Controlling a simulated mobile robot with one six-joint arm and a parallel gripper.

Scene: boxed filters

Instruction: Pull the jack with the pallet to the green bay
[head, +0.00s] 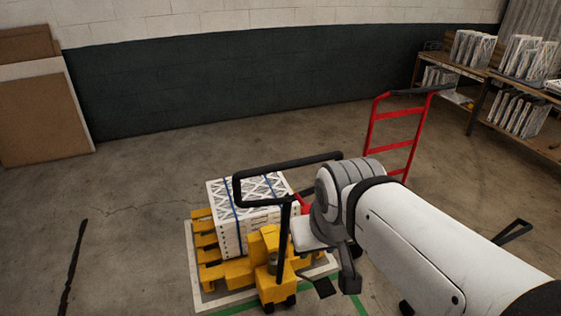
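The yellow pallet jack (268,258) stands low in the middle, with its black loop handle (285,165) raised. A pallet (207,240) at the jack carries a block of white boxed filters (245,210) with blue straps. They stand on a pale-bordered floor patch (200,293). Green floor lines (361,306) show at the bottom edge; the rest of that marking is out of view. My gripper (337,284) is right of the jack's post, below the handle's top bar. Its dark fingers look apart with nothing between them.
A red hand truck (397,130) stands behind my arm. Shelves (480,75) with filters stand at the back right. Brown boards (45,115) lean on the wall at left. A black strip (73,265) lies on the left floor. The floor between is clear.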

